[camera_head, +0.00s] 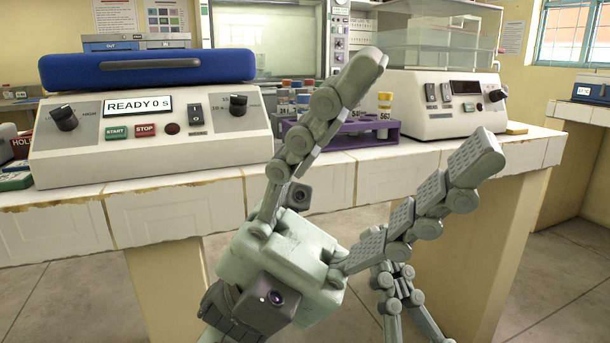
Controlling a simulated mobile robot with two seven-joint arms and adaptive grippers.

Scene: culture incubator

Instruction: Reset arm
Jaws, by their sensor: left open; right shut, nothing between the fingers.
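My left gripper (431,106) is large and close in the middle of the head view. Its two grey jointed fingers are spread wide, one pointing up and the other up to the right, with nothing between them. My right gripper (396,262) shows lower down, partly hidden behind one of the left gripper's fingers. It is shut and empty, its fingers pointing up. Both grippers appear in front of the bench edge, and neither seems to hold anything.
A white tiled bench (150,213) spans the view. It bears a control box (150,135) reading READY 0 s, a blue case (150,68), a purple tube rack (350,140) with several tubes, and a white device (430,105) with a clear tank. Floor shows at lower right.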

